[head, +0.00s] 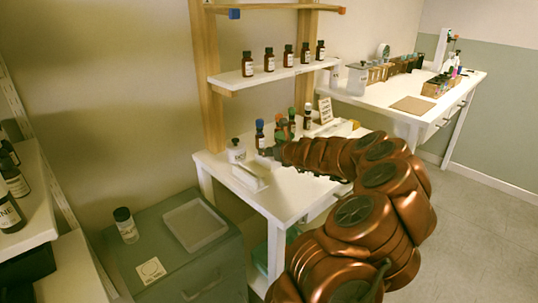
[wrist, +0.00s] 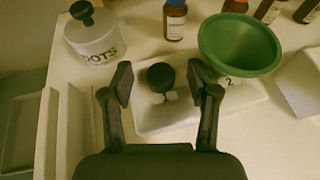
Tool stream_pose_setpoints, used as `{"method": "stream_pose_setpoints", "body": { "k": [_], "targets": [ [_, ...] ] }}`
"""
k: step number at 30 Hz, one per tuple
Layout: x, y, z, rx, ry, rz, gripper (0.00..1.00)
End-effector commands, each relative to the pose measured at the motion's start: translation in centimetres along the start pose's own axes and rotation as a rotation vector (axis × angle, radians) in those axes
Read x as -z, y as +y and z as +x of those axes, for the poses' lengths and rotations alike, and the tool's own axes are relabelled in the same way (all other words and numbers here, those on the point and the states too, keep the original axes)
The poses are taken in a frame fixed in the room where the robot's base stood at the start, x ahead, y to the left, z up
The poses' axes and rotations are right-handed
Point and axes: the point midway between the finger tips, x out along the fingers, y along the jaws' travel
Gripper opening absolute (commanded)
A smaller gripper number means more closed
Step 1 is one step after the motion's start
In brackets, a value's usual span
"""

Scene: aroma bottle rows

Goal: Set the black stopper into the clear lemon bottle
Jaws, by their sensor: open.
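The black stopper (wrist: 161,76) is a small dark round piece in the wrist view, over a white tray (wrist: 150,122). A small pale patch shows just below it. My gripper (wrist: 160,80) is open, with one finger on each side of the stopper and visible gaps between. I cannot tell how far above the tray the fingers are. In the head view my arm reaches over the white table (head: 290,200), and its end is hard to make out among the bottles. I cannot pick out the clear lemon bottle in either view.
A green funnel (wrist: 240,45) stands close right of my fingers. A white jar with a black lid (wrist: 95,35) is at left, and a brown bottle (wrist: 175,20) stands behind. Several brown bottles line the shelf (head: 275,75). A black-capped bottle (head: 125,225) stands on the green cabinet.

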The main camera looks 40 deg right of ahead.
Motion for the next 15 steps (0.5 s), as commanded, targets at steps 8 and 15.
{"method": "stream_pose_setpoints", "body": {
  "k": [8,15],
  "targets": [
    [-0.01,-0.05,0.10,0.001,0.000,0.000,0.57],
    [0.00,-0.06,0.09,0.001,0.000,0.000,0.33]
  ]
}}
